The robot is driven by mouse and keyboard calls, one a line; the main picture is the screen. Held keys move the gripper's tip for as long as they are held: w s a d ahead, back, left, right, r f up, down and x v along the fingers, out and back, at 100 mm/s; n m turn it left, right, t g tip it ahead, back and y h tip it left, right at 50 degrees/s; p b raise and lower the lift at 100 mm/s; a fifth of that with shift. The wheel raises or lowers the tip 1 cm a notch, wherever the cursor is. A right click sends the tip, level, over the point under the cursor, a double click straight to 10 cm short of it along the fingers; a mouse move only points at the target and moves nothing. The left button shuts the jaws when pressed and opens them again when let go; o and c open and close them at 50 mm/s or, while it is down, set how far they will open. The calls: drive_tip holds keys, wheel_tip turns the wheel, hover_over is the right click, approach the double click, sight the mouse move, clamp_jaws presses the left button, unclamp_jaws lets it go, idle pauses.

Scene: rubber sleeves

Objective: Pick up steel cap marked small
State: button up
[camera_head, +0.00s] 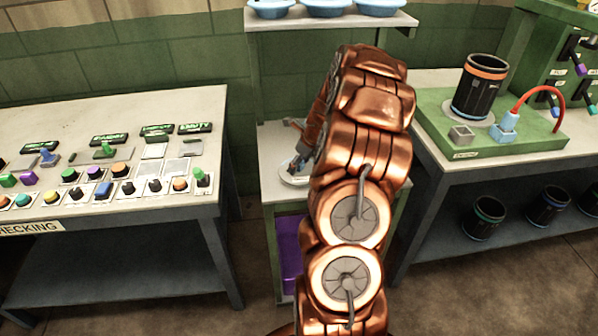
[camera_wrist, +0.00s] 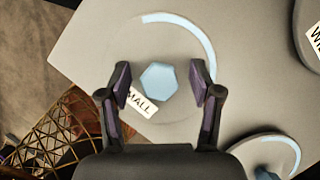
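In the wrist view, a pale blue hexagonal cap (camera_wrist: 158,80) sits on a round grey disc with a light blue arc along its rim. A white label reading "SMALL" (camera_wrist: 141,103) lies beside the cap, partly behind a finger. My gripper (camera_wrist: 160,74) is open, with one dark, purple-padded finger on each side of the cap and a gap on both sides. In the head view my copper arm reaches over the middle shelf unit and hides most of that spot. Only part of a pale disc (camera_head: 291,174) shows there.
In the wrist view, another disc with a blue piece (camera_wrist: 266,172) is at lower right, and a disc labelled "WI..." (camera_wrist: 314,38) at upper right. A wire basket (camera_wrist: 48,135) is at lower left. Blue bowls (camera_head: 326,7) stand on the upper shelf.

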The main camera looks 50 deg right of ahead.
clamp_jaws()
idle(0.3)
drive_tip(key=shift+r, duration=0.1)
